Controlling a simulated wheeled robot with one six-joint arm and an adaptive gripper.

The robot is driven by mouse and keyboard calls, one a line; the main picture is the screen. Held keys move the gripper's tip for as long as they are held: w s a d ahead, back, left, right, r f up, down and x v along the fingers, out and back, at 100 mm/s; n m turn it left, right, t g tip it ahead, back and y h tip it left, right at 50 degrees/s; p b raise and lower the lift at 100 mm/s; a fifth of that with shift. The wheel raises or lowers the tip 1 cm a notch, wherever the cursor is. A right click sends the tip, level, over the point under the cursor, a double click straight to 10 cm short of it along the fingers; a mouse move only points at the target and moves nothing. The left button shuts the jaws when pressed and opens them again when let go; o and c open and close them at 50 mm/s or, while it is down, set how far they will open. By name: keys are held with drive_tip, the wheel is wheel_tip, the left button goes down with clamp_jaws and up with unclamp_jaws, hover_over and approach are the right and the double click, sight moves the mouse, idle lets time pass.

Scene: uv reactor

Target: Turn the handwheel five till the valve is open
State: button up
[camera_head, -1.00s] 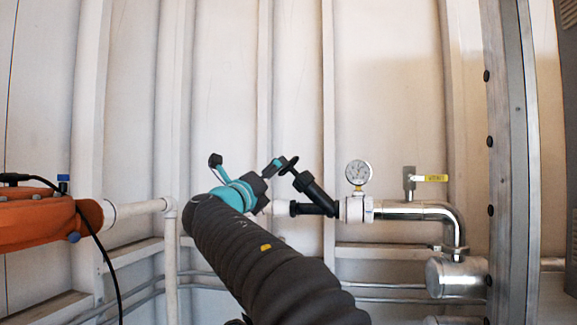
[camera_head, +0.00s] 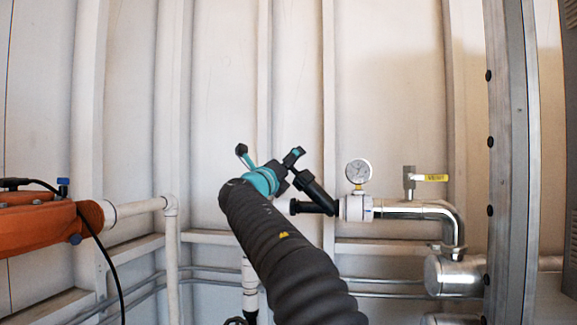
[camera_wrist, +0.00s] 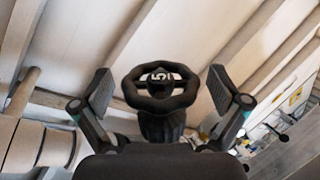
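Handwheel five is a black ring with a white "5" on its hub (camera_wrist: 160,77), in the middle of the wrist view. Its dark valve body (camera_head: 318,194) slants up to the left from the pipe in the head view. There my gripper (camera_head: 288,168) is at the valve's upper end and hides most of the wheel. In the wrist view my gripper (camera_wrist: 160,95) is open. One finger pad is on each side of the wheel, with a visible gap on both sides. How far the pads reach along the wheel's depth is unclear.
A pressure gauge (camera_head: 359,172) and a yellow-handled valve (camera_head: 430,178) stand right of the valve. A steel post (camera_head: 507,150) is further right. An orange machine (camera_head: 40,225) with a black cable is at left. Another dark valve (camera_head: 250,300) is low behind my arm.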

drive_tip(key=c, duration=0.9)
drive_tip(key=shift+d+r+n+y+p, duration=0.1)
drive_tip(key=shift+n+y+p, duration=0.4)
drive_tip(key=shift+y, duration=0.6)
drive_tip(key=shift+f+n+g+y, duration=0.2)
drive_tip(key=shift+n+g+y, duration=0.4)
drive_tip(key=shift+n+y, duration=1.1)
drive_tip(key=shift+m+y, duration=0.3)
drive_tip(key=shift+y, duration=0.2)
drive_tip(key=o, duration=1.1)
drive_tip(key=shift+o, duration=0.2)
